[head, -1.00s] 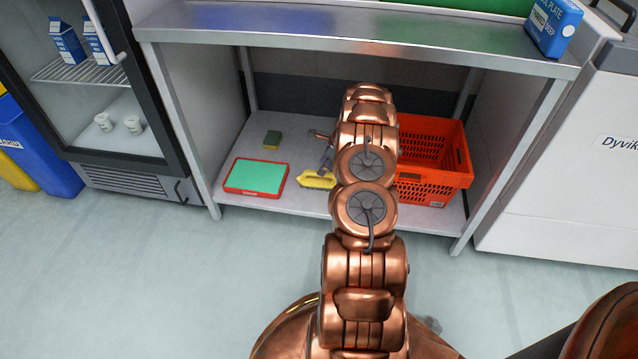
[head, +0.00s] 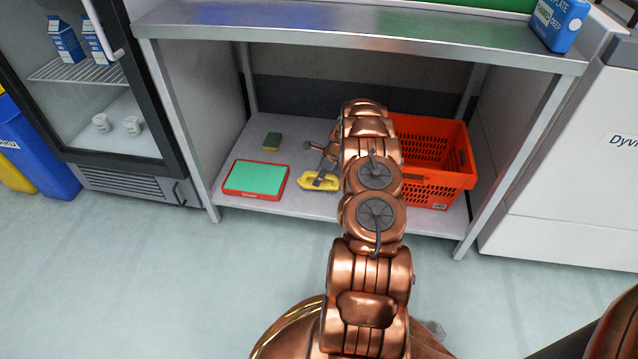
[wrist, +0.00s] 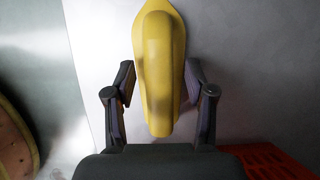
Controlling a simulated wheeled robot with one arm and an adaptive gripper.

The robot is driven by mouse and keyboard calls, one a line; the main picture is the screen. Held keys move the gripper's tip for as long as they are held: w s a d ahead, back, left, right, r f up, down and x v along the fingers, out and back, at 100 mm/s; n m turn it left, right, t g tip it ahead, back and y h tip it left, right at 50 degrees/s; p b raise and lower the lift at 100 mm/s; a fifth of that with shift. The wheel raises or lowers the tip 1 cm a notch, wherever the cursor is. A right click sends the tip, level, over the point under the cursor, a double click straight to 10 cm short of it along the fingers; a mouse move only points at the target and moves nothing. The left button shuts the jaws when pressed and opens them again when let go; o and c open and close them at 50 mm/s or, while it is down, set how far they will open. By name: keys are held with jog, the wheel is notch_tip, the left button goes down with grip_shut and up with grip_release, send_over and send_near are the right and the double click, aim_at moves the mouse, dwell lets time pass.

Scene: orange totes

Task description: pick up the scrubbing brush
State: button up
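The yellow scrubbing brush (head: 309,185) lies on the lower shelf, between the green-topped box and the orange tote. In the head view my arm and gripper cover its right part. In the wrist view the brush (wrist: 160,45) points lengthwise away from me, with its near end between the fingers. My gripper (wrist: 160,72) is open, with one finger on each side of the brush and a narrow gap showing on both sides. In the head view my gripper (head: 323,168) is right at the brush.
The orange tote (head: 460,180) stands just right of my arm, and its edge shows low in the wrist view. A red-edged green box (head: 255,178) and a small sponge (head: 272,141) lie to the left. The metal upper shelf (head: 350,48) overhangs the space.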

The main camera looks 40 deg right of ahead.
grip_shut()
dwell(0.4)
jog(key=shift+s+a+r+p, duration=0.15)
jog(key=shift+r+p, duration=0.9)
jog(key=shift+r, duration=0.9)
jog(key=s+a+r+p, duration=0.1)
jog(key=s+a+p, duration=0.2)
jog(key=s+a, duration=0.5)
jog(key=a, duration=0.5)
jog(key=shift+s+p, duration=0.3)
jog(key=shift+s, duration=0.1)
